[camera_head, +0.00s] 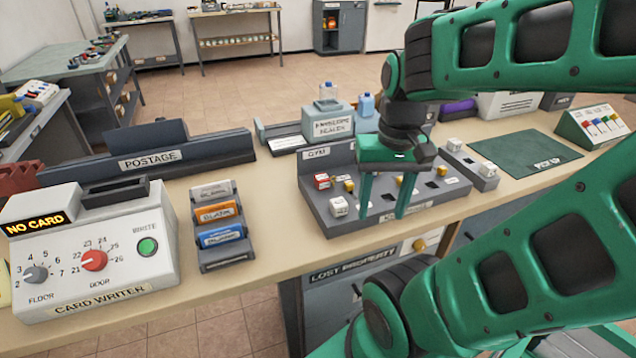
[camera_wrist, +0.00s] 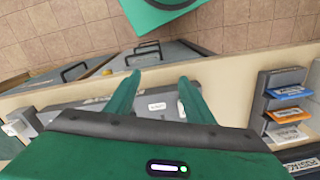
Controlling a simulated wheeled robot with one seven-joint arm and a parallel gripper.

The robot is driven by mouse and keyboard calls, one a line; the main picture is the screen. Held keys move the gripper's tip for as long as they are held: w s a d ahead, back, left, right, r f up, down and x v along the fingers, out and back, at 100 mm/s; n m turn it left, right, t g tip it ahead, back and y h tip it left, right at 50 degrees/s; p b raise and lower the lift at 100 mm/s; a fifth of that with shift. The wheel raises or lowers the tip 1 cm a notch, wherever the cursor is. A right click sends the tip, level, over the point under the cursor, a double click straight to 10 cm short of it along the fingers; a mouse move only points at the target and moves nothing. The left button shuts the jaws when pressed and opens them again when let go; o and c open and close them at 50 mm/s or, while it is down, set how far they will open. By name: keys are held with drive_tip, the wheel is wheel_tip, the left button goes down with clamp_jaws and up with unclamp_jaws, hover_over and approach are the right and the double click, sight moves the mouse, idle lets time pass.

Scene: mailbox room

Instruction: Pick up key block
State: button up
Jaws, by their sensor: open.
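My gripper (camera_head: 383,212) is open and empty, with its green fingers pointing down over the grey GYM board (camera_head: 312,196). The board carries several small blocks, and I cannot tell for sure which is the key block. A white block (camera_head: 338,207) sits at the board's front left, just left of my left finger. A red block (camera_head: 321,181) sits behind it. In the wrist view, my gripper (camera_wrist: 158,84) is open, and a white block (camera_wrist: 181,108) shows close beside the right finger.
A small grey holder with white blocks (camera_head: 487,169) stands right of the board. A green PICK UP mat (camera_head: 525,153) lies beyond it. The card rack (camera_head: 222,262) and card writer (camera_head: 95,255) stand left. The envelope sealer (camera_head: 330,121) is behind. The counter's front edge is close.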

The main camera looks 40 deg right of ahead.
drive_tip(key=w+d+r+m+y, duration=0.1)
drive_tip(key=w+r+m+y, duration=0.15)
drive_tip(key=w+m, duration=0.55)
drive_tip(key=m+t+y, duration=0.1)
drive_tip(key=m+y, duration=0.1)
drive_tip(key=m, duration=0.4)
approach(323, 176)
drive_tip(key=shift+h, duration=0.25)
drive_tip(key=x, duration=0.4)
drive_tip(key=shift+a+r, duration=0.15)
drive_tip(key=shift+a, duration=0.2)
drive_tip(key=shift+d+x, duration=0.1)
drive_tip(key=shift+x, duration=1.25)
drive_tip(key=shift+d+x, duration=0.15)
drive_tip(key=shift+x, duration=1.2)
drive_tip(key=c, duration=1.1)
